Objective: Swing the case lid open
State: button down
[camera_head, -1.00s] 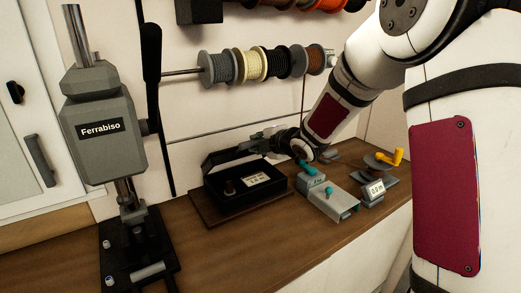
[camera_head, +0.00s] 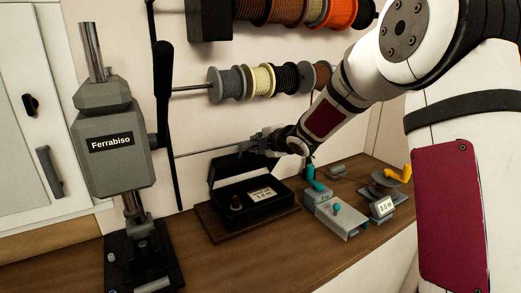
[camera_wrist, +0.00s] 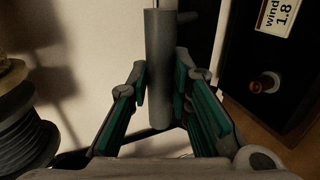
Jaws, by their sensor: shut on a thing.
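The black case (camera_head: 268,213) sits on a wooden board on the bench, with a label and a round knob on its top face. Its dark lid (camera_head: 226,173) stands raised steeply at the back of the case in the head view. My gripper (camera_head: 264,143) is at the upper right part of the lid. In the wrist view my gripper (camera_wrist: 160,72) is shut on a grey cylindrical bar (camera_wrist: 158,45), which seems to be the lid's handle. The case (camera_wrist: 235,85) shows at the right of the wrist view. The exact contact is hidden in the head view.
A grey Ferrabiso press (camera_head: 112,145) stands left of the case. Spools (camera_head: 258,80) hang on a rod above. A grey fixture with teal parts (camera_head: 335,213) and a small yellow-handled device (camera_head: 385,190) stand to the right. The front bench is clear.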

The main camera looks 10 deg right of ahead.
jog(key=shift+w+a+r, duration=0.1)
jog(key=shift+r, duration=0.1)
jog(key=shift+w+a+r, duration=0.2)
jog(key=shift+w+r, duration=0.05)
jog(key=shift+w, duration=0.4)
jog(key=shift+w+a+r, duration=0.2)
jog(key=shift+w+r, duration=0.05)
jog(key=shift+w, duration=0.35)
jog(key=c, duration=1.8)
grip_release()
jog(key=shift+w+r, duration=0.1)
jog(key=shift+w, duration=0.1)
jog(key=o, duration=0.4)
jog(key=shift+s, duration=0.15)
